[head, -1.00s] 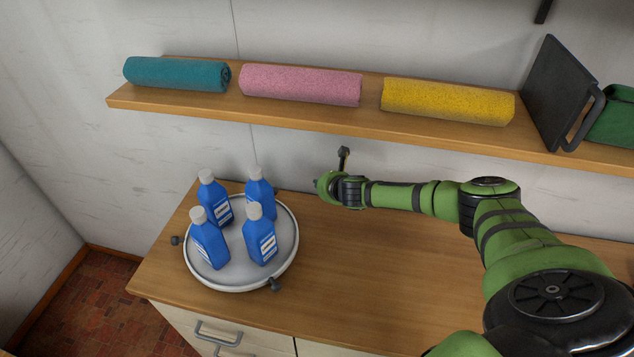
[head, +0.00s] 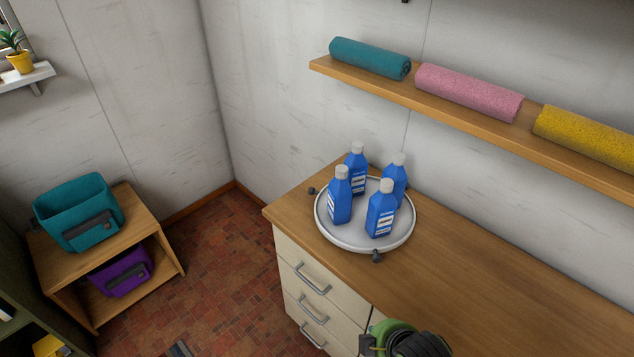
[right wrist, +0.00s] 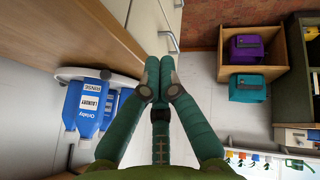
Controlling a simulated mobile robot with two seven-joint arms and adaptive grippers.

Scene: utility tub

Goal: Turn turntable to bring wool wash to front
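The round white turntable (head: 345,240) stands on the wooden counter in the head view. It carries several blue bottles with grey caps, including a front one (head: 381,210) and a left one (head: 340,197); their labels are too small to read there. Dark knobs stick out at its left (head: 312,190) and front (head: 376,256). In the right wrist view, one blue bottle (right wrist: 88,112) has a label that seems to read laundry rinse. My right gripper (right wrist: 160,62) has its fingertips together, with nothing visible between them, beside the counter front. My left gripper is not in view.
A shelf (head: 450,105) with rolled towels runs above the counter. Drawers with handles (head: 313,280) form the counter front. A low wooden stand (head: 150,230) holds teal and purple bins at the left. The counter right of the turntable is clear.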

